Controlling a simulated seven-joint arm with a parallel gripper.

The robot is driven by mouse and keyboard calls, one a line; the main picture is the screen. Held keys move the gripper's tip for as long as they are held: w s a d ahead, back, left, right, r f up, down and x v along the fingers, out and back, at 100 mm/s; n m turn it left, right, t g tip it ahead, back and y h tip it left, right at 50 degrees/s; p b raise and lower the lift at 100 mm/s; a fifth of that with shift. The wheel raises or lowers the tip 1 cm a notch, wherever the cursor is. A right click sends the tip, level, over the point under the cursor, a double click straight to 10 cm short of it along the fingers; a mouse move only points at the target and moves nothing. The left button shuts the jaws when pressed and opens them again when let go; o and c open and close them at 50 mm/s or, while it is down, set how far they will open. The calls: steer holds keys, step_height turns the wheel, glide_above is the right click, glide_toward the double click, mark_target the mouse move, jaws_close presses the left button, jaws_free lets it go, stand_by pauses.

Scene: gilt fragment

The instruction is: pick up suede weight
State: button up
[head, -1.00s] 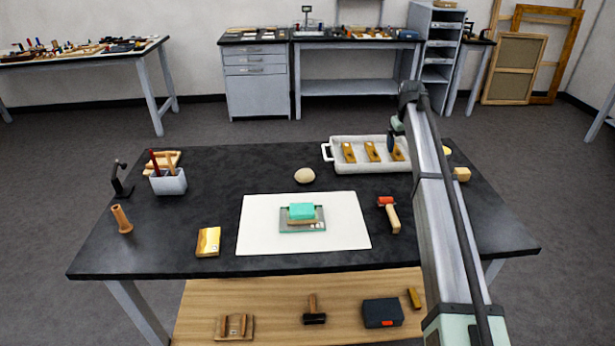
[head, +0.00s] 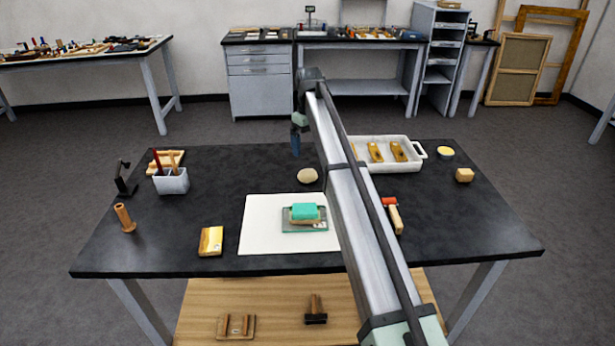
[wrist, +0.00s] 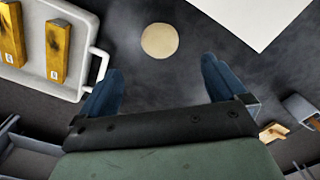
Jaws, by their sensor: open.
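The suede weight looks to be the round beige pad (head: 307,175) on the black table, just behind the white sheet. In the wrist view the same round pad (wrist: 159,40) lies ahead of the fingertips, roughly centred between them. My gripper (head: 296,146) hangs above the table's back edge, behind the pad and slightly left of it. In the wrist view my gripper (wrist: 161,68) has its two blue fingers wide apart with nothing between them. The pad is fully in view and apart from the fingers.
A white tray (head: 418,165) with wooden blocks stands to the right, partly behind my arm. The white sheet (head: 262,235) bears a teal-topped block (head: 305,212). A pen holder (head: 171,182) stands at left. The table around the pad is clear.

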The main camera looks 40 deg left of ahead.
mark_target(309, 172)
step_height(309, 172, down, 12)
steer(key=shift+w+r, duration=0.1)
steer(key=shift+r, duration=0.05)
stand_by(0.5)
steer(key=shift+c, duration=0.2)
steer(key=c, duration=1.2)
steer(key=shift+c, duration=0.2)
